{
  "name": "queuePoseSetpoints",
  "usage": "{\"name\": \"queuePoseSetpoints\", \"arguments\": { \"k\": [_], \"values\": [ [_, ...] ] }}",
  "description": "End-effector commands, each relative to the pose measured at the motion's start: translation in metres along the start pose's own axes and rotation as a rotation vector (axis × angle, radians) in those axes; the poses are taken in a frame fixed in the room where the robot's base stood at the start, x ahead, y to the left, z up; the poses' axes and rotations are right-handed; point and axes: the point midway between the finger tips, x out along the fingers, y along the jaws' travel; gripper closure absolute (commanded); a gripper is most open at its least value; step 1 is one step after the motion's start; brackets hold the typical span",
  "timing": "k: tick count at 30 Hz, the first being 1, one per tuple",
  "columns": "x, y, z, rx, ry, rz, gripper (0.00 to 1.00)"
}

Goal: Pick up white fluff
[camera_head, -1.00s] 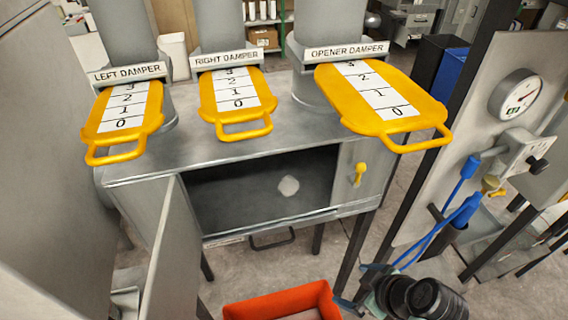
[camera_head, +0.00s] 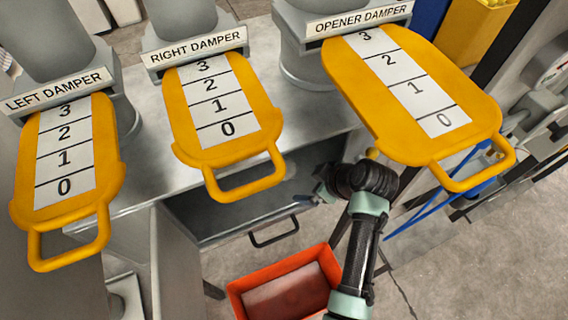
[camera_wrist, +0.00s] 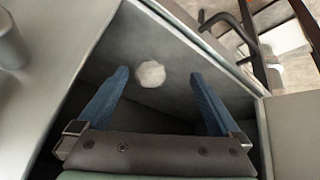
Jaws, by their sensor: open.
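A small round clump of white fluff (camera_wrist: 151,74) lies on the grey floor of the metal compartment in the wrist view. My gripper (camera_wrist: 158,78) is open, with its two blue fingers on either side of the fluff in the picture. I cannot tell the remaining height between the fingertips and the fluff. In the head view my gripper (camera_head: 308,198) reaches into the front opening of the machine, and the fluff is not visible there.
Yellow damper plates with handles (camera_head: 228,190) stick out above the opening. An orange bin (camera_head: 238,300) stands on the floor below, and a black handle (camera_head: 274,240) sits under the opening. The compartment's metal walls (camera_wrist: 98,52) are close around the fingers.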

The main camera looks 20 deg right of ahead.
Motion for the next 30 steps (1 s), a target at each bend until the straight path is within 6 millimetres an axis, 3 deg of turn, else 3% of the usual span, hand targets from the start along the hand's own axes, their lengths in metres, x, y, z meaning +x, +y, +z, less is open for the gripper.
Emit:
{"name": "queuePoseSetpoints", "arguments": {
  "k": [3, 9, 17, 30],
  "values": [
    [0.011, 0.006, -0.024, -0.004, 0.0, -0.002, 0.0],
    [0.028, 0.012, -0.045, -0.001, -0.001, -0.001, 0.0],
    [0.038, 0.014, -0.05, 0.001, -0.001, -0.001, 0.0],
    [0.08, 0.013, -0.049, 0.001, 0.0, -0.001, 0.0]
  ]
}}
